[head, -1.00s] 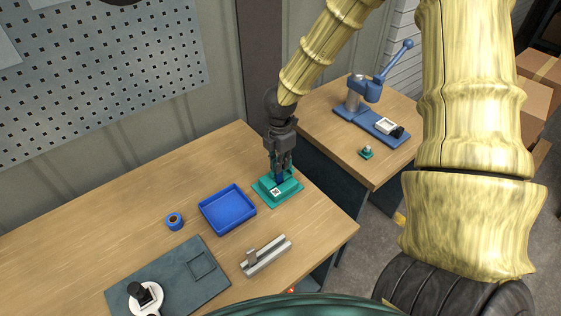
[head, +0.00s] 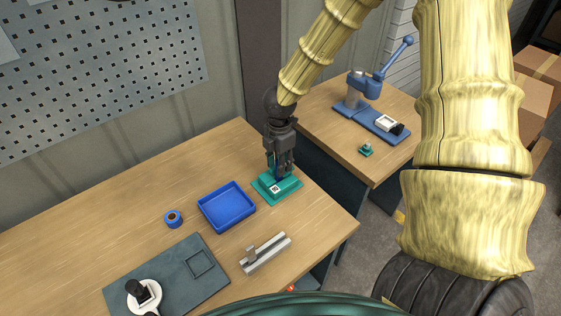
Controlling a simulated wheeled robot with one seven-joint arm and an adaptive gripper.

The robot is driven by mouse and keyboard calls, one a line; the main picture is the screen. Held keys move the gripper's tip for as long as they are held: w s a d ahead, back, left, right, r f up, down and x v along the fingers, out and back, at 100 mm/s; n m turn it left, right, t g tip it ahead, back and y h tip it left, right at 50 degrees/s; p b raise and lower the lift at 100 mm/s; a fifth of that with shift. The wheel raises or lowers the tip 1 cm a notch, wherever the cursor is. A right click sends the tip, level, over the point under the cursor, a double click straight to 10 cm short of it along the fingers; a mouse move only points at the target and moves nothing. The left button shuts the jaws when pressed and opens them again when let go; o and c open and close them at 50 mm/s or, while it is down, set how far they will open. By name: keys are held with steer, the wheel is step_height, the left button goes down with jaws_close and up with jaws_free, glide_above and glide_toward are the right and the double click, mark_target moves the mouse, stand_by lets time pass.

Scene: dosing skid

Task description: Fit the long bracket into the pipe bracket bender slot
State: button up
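My gripper (head: 280,168) points straight down over a teal block fixture (head: 291,188) near the right part of the front table. Its fingertips are at the top of this fixture. A small dark blue piece (head: 280,178) shows at the fingertips; I cannot tell whether the fingers grip it or whether it is the long bracket. The fixture has a small white marker tag on its near side. The slot is hidden by the fingers or too small to make out. No other part is clearly recognisable as the long bracket.
A grey metal rail (head: 266,254) and a dark mat (head: 185,282) lie nearer. A blue lever press (head: 366,95) and small teal piece (head: 366,150) stand on the second table.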

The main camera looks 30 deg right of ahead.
steer(key=shift+w+r, duration=0.15)
steer(key=shift+r, duration=0.35)
step_height(320, 180, up, 11)
stand_by(0.4)
stand_by(0.5)
